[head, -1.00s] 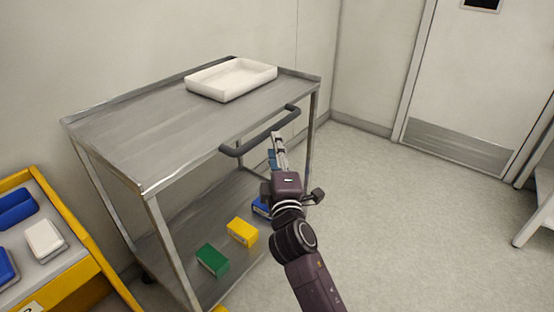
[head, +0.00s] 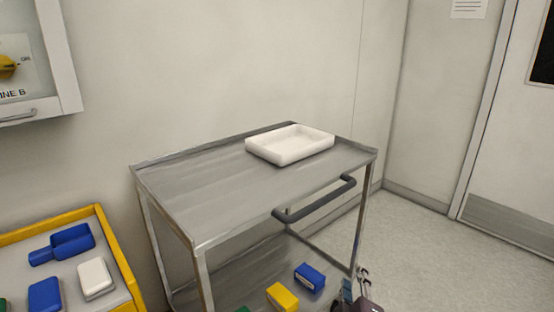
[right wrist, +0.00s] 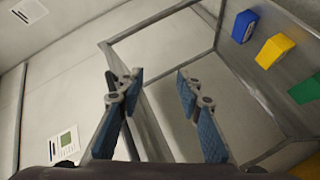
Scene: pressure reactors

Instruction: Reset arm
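My right gripper (head: 357,282) is low at the bottom edge of the head view, in front of the cart's right end. In the right wrist view its two fingers with blue pads (right wrist: 154,90) stand apart with nothing between them. The rest of my right arm is mostly out of the head view. My left gripper is in neither view.
A steel cart (head: 215,190) with a dark handle (head: 315,200) bears a white tray (head: 290,145). Blue (head: 310,277) and yellow (head: 283,297) boxes sit on its lower shelf. A yellow-edged bench (head: 122,265) stands left. Floor (head: 430,250) on the right is clear.

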